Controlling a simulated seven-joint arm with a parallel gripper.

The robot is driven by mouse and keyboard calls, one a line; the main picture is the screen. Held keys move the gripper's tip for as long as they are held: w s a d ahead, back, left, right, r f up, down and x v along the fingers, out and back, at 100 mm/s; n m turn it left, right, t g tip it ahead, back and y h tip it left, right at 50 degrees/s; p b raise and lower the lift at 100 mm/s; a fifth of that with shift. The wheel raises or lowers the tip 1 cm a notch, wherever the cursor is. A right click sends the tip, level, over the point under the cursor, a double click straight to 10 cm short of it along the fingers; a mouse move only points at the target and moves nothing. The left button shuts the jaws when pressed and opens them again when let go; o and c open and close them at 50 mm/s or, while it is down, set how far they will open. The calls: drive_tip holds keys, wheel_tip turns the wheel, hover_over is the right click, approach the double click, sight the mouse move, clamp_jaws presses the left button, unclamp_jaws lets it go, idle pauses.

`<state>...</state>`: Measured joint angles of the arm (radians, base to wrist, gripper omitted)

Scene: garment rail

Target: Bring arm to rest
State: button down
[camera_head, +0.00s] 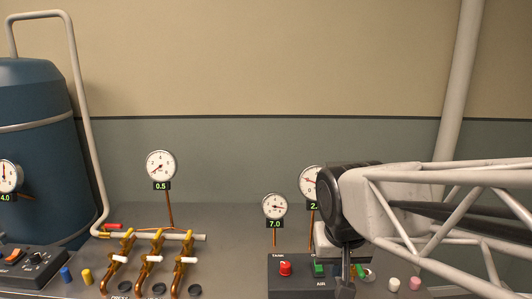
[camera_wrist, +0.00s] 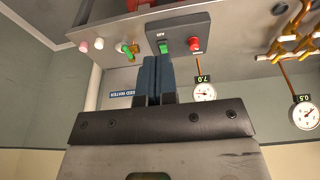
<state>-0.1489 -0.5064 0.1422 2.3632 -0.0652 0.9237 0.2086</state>
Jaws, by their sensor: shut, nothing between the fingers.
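My arm (camera_head: 450,190) reaches in from the right edge in the head view, a white lattice link ending in a dark wrist joint. My gripper (camera_head: 345,285) points down from it in front of the dark control box (camera_head: 300,284). In the wrist view my gripper (camera_wrist: 157,60) shows two blue-grey fingers pressed together with nothing between them. The fingers overlap the edge of the control box (camera_wrist: 178,40) in that view; whether they touch it I cannot tell. The box carries a red button (camera_head: 285,268) and a green switch (camera_head: 319,268).
Dial gauges stand on thin pipes, reading 0.5 (camera_head: 160,166) and 7.0 (camera_head: 274,207); another gauge (camera_head: 309,182) is partly behind my wrist. Several brass valves (camera_head: 151,262) stand left of the box. A blue tank (camera_head: 38,140) is far left. Air above the bench is clear at centre.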

drive_tip(key=s+d+f, duration=0.2)
drive_tip(key=s+d, duration=0.3)
drive_tip(key=s, duration=0.4)
drive_tip(key=shift+f, duration=0.3)
drive_tip(key=c, duration=1.8)
unclamp_jaws()
drive_tip(key=shift+d, duration=0.1)
drive_tip(key=o, duration=0.7)
drive_tip(key=shift+o, duration=0.2)
drive_tip(key=shift+w+r, duration=0.2)
drive_tip(key=shift+w, duration=0.25)
drive_tip(key=w+a+r+n, duration=0.2)
drive_tip(key=w+a+n, duration=0.6)
drive_tip(key=w+a, duration=1.7)
drive_tip(key=w+a+f+n, duration=0.2)
drive_tip(key=a+f, duration=0.3)
drive_tip(key=a, duration=0.8)
drive_tip(key=w+a+f+n, duration=0.3)
drive_tip(key=a+f, duration=0.2)
drive_tip(key=a, duration=0.9)
drive_tip(key=w+a+f+n, duration=0.2)
drive_tip(key=a+f, duration=0.3)
drive_tip(key=a, duration=0.8)
drive_tip(key=shift+w+a+n, duration=0.2)
drive_tip(key=shift+a+n, duration=0.1)
drive_tip(key=shift+a, duration=0.05)
